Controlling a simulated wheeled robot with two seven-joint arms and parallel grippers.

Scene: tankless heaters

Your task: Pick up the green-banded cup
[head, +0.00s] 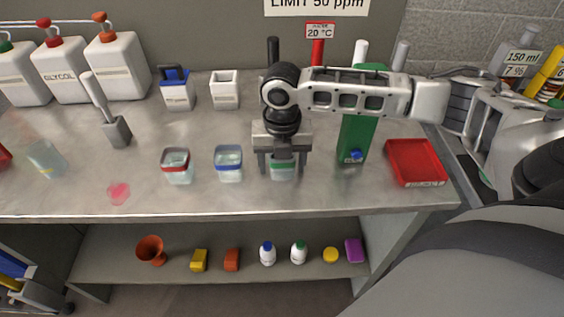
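The green-banded cup (283,173) stands on the metal bench, partly hidden by my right gripper (283,162). My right gripper points down over it, with its fingers spread to either side of the cup. I cannot tell whether the fingers touch it. A blue-banded cup (228,164) stands just left of the gripper. A red-banded cup (177,166) stands farther left. My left gripper does not show in the head view.
A green block with a blue knob (354,140) and a red tray (415,163) stand to the right. White containers (225,90) stand behind. A pink piece (118,193) lies front left. A lower shelf (110,262) holds several small items.

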